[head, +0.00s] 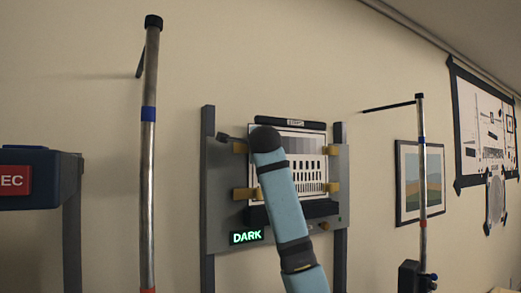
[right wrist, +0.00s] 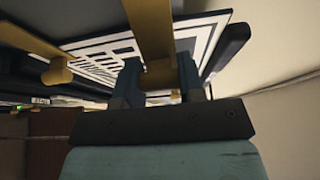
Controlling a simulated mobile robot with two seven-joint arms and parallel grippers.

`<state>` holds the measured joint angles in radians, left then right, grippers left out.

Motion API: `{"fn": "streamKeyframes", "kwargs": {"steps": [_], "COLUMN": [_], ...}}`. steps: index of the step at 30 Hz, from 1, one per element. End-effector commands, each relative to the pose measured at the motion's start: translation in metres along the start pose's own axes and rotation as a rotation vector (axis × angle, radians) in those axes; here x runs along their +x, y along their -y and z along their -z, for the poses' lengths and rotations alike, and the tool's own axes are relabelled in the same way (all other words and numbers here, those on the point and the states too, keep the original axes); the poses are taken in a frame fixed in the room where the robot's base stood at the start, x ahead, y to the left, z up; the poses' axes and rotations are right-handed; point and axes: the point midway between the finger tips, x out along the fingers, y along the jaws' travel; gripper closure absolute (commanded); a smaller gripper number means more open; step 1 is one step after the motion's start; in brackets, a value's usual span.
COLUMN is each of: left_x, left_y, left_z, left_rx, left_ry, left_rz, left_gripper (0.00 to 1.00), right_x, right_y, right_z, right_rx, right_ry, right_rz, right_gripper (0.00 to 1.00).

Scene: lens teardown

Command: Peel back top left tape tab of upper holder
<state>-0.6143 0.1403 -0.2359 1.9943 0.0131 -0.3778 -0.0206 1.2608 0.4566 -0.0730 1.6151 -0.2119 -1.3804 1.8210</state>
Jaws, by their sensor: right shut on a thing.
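The test chart (head: 310,148), with black bars and a striped border, sits on the grey upper holder (head: 218,215). Yellow tape tabs sit at its corners: top left (head: 240,148), lower left (head: 246,193), top right (head: 333,150) and lower right (head: 332,187). My right arm crosses the chart in the head view and hides its middle; its end is by the top left tab. In the right wrist view my right gripper (right wrist: 160,76) is shut on a yellow tab (right wrist: 150,28), which runs between its fingers. The chart (right wrist: 100,58) lies just beyond. My left gripper is not in view.
A lit DARK sign (head: 246,237) is at the holder's lower left. Metal poles stand left (head: 148,170) and right (head: 421,160). A framed picture (head: 420,182) hangs at right. A blue box (head: 40,165) is at the left edge.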

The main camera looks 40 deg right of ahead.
Motion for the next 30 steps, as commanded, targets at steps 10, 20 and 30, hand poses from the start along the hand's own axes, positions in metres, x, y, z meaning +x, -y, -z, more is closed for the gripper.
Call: {"fn": "streamKeyframes", "kwargs": {"steps": [10,20,30], "left_x": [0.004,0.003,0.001], "left_y": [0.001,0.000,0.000], "left_z": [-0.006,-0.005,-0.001], "left_rx": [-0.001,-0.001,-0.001], "left_ry": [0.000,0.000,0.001], "left_rz": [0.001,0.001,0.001], "left_gripper": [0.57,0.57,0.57], "right_x": [-0.018,-0.032,-0.038], "right_y": [-0.002,-0.001,0.000], "right_z": [-0.017,-0.032,-0.043], "right_rx": [0.000,-0.002,-0.002], "right_ry": [-0.301,-0.593,-0.784], "right_rz": [-0.005,-0.003,-0.002], "right_gripper": [1.00,1.00,1.00]}}
